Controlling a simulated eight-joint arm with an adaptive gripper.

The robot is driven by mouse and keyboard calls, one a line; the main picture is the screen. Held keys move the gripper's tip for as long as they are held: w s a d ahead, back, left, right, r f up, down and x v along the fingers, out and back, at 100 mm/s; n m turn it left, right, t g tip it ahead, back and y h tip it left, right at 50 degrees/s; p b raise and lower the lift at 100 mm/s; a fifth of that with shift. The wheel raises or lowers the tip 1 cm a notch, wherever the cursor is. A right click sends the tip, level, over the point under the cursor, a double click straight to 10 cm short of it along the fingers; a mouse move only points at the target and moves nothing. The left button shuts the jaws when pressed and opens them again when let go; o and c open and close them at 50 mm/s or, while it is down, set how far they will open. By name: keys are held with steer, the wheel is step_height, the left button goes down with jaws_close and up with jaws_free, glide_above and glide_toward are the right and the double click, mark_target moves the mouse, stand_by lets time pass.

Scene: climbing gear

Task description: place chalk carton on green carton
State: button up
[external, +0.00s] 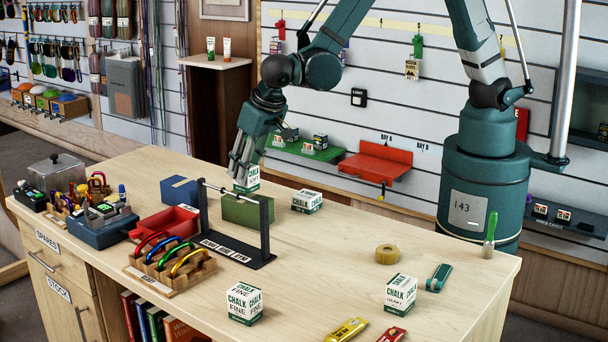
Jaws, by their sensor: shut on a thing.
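My gripper (241,171) points down over the middle of the table and is shut on a white-and-green chalk carton (252,182). Its fingers hide part of the carton. The plain green carton (236,212) stands on the table directly below in the picture, partly behind the black stand with its crossbar. The held carton's lower edge appears at the green carton's top edge; I cannot tell whether they touch.
The black stand (266,232) with a metal crossbar is close in front of the green carton. A blue box (180,190) and a red tray (165,223) lie left, with a wooden carabiner rack (172,268) before them. A tape roll (387,254) lies right; the table between is clear.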

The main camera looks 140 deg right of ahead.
steer(key=shift+f, duration=1.05)
steer(key=shift+f, duration=0.2)
steer(key=o, duration=0.9)
steer(key=shift+o, duration=0.2)
steer(key=shift+r, duration=0.2)
steer(key=v, duration=1.2)
steer(key=shift+b, duration=0.3)
